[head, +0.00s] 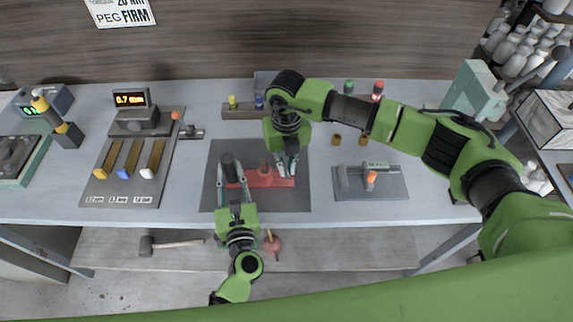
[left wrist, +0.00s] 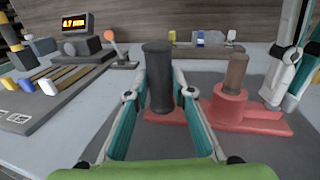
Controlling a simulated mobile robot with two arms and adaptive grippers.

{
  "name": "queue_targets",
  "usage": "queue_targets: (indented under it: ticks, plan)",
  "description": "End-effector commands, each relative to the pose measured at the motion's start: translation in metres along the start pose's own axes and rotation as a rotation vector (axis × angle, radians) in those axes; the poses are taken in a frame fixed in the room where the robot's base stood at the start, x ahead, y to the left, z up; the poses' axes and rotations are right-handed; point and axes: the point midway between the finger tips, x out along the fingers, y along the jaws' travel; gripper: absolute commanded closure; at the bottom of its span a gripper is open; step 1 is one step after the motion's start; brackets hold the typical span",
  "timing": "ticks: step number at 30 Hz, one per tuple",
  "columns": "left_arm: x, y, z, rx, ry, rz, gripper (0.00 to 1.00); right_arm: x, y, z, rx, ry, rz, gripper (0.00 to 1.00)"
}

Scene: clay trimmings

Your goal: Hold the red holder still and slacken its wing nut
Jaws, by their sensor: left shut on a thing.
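The red holder (head: 262,181) lies on a dark mat in the middle of the table. In the left wrist view the holder (left wrist: 228,108) has a raised round boss with a brown peg (left wrist: 237,72) in it. A dark grey cylinder (left wrist: 158,75) stands at its left end. My left gripper (head: 232,180) is shut around this cylinder, a finger on either side, as the left wrist view (left wrist: 158,100) shows. My right gripper (head: 286,168) points down at the holder's right end; its fingers are close together. I cannot make out the wing nut; that end is partly hidden.
A rack with several coloured-handled pieces (head: 131,158) and a display (head: 131,99) stand left. A block with small pegs (head: 240,111) is behind the mat. A grey plate with an orange-topped part (head: 371,182) lies right. Bare table separates these from the mat (head: 212,165).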

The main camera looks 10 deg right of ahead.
Motion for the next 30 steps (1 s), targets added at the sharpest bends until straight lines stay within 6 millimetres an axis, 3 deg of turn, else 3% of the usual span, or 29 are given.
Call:
queue_targets:
  ticks: [17, 30]
  plan:
    - [-0.0001, 0.0000, -0.0003, 0.000, 0.001, 0.000, 1.00, -0.0016, -0.0001, 0.0012, -0.088, -0.003, 0.000, 1.00]
    - [-0.0001, 0.0001, -0.0005, 0.001, 0.001, 0.000, 1.00, -0.0020, -0.0001, 0.0013, -0.460, -0.003, 0.000, 1.00]
